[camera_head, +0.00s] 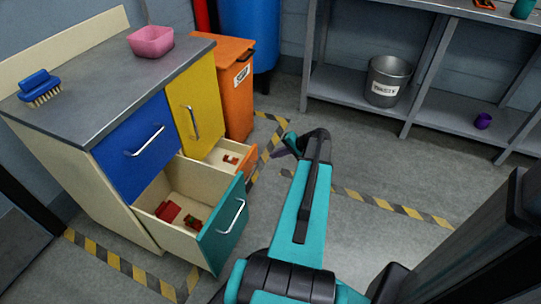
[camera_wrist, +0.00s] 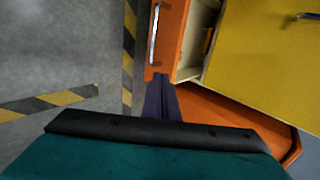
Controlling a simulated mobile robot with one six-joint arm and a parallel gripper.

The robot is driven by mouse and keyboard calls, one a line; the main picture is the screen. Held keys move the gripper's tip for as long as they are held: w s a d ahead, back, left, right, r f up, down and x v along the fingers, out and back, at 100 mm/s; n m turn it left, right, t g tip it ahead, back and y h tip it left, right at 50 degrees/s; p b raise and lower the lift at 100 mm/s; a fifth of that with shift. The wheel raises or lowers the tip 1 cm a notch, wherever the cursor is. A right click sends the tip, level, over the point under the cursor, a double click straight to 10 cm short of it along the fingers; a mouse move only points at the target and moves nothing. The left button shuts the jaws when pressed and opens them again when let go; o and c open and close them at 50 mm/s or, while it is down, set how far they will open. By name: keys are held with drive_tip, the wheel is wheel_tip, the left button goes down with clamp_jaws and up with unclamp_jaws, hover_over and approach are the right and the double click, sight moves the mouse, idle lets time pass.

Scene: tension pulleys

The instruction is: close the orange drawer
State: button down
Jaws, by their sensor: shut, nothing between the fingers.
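The orange drawer (camera_head: 249,160) is partly pulled out low on the cabinet's far side, with a small orange-red item (camera_head: 231,160) inside. In the wrist view its orange front (camera_wrist: 173,35) and silver handle (camera_wrist: 154,32) show at the top, with a strip of pale interior beside it. My gripper (camera_head: 281,149) is shut and empty, to the right of the drawer front in the head view. In the wrist view its dark fingers (camera_wrist: 160,80) point towards the drawer front's lower edge. I cannot tell whether they touch it.
The teal drawer (camera_head: 224,228) stands wide open nearer me, holding red items. The blue drawer (camera_head: 135,150) and yellow door (camera_head: 196,108) look shut. An orange bin (camera_head: 236,90) stands beyond the cabinet. Floor to the right is clear up to the grey shelf (camera_head: 430,118).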

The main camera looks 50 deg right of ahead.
sight(249, 159)
drive_tip(key=b+x, duration=0.1)
drive_tip(key=x, duration=0.2)
drive_tip(key=r+b+x, duration=0.1)
drive_tip(key=x, duration=0.3)
drive_tip(key=w+b+x, duration=0.1)
drive_tip(key=b+x, duration=0.1)
drive_tip(key=x, duration=0.2)
drive_tip(key=shift+w+a+r, duration=0.1)
drive_tip(key=shift+w+a, duration=0.1)
drive_tip(key=shift+w+a+r, duration=0.1)
drive_tip(key=shift+w, duration=0.35)
